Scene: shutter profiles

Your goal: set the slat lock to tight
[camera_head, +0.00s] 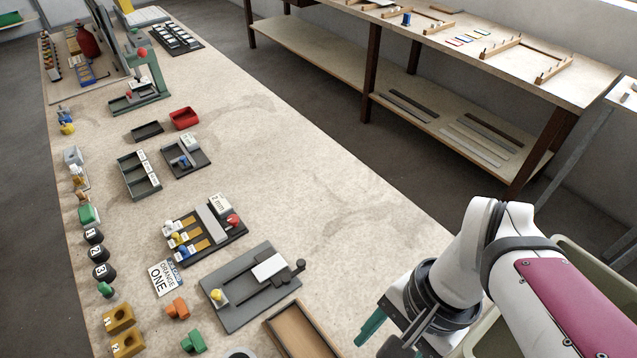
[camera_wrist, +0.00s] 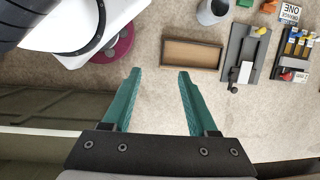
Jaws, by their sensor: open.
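No part carries a readable slat lock or tight label, so I cannot tell for sure which fixture is the slat lock. A grey plate fixture (camera_head: 235,317) lies on the bench in front, with a yellow knob (camera_head: 217,296), a white block (camera_head: 268,266) and a dark knob (camera_head: 300,264) on a rod. The fixture also shows at upper right in the wrist view (camera_wrist: 236,45). My gripper (camera_wrist: 159,73) is open and empty, its teal fingers apart. It is off to the right of the fixture, apart from it, with one teal finger clear in the head view.
A shallow wooden tray (camera_wrist: 192,42) lies between my gripper and the grey fixture. A dark rack with yellow strips and a red knob (camera_head: 233,220) stands behind the fixture. Small knobs and blocks line the bench's left edge. The bench's right middle (camera_head: 350,200) is clear.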

